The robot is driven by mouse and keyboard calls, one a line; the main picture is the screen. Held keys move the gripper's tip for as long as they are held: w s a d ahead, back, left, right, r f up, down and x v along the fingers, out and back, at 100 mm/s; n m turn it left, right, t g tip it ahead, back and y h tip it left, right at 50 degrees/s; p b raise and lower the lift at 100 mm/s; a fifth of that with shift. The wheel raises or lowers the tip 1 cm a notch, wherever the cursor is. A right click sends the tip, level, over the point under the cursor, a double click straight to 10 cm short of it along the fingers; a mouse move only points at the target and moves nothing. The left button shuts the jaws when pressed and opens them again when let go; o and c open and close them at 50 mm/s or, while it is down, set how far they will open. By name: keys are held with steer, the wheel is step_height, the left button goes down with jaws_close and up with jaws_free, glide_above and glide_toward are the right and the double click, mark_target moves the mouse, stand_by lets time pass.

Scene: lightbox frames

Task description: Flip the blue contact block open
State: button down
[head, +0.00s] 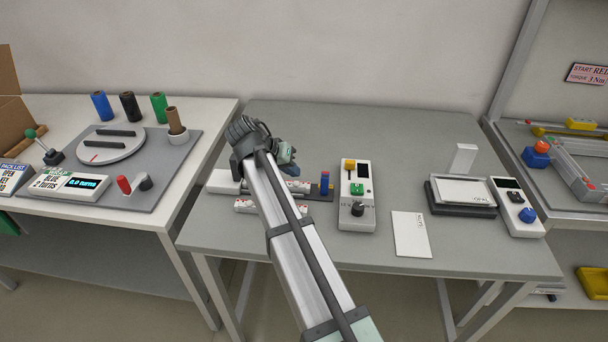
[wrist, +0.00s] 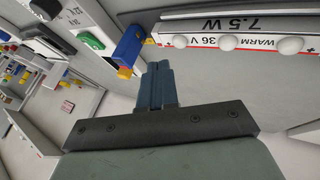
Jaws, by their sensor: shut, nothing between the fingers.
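The blue contact block (head: 325,180) stands up at the right end of a dark strip holder (head: 318,196), left of a white control box. In the wrist view the blue contact block (wrist: 129,45) shows with a yellow and red end, just left of my fingertips. I cannot tell whether it touches them. My gripper (wrist: 158,68) is shut and empty, beside the block and close to the strip. In the head view my gripper (head: 293,167) is over the strip, left of the block, and my arm hides part of the holder. An LED strip (wrist: 240,42) marked 7.5 W and 36 V lies by the block.
The control box (head: 357,212) with a yellow lever, green switch and black knob stands close right of the block. A white card (head: 411,234) and a framed panel (head: 462,192) lie further right. Another strip (head: 245,206) lies in front of the holder. The table's front is mostly clear.

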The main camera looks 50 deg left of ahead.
steer(key=v, duration=0.6)
stand_by(0.6)
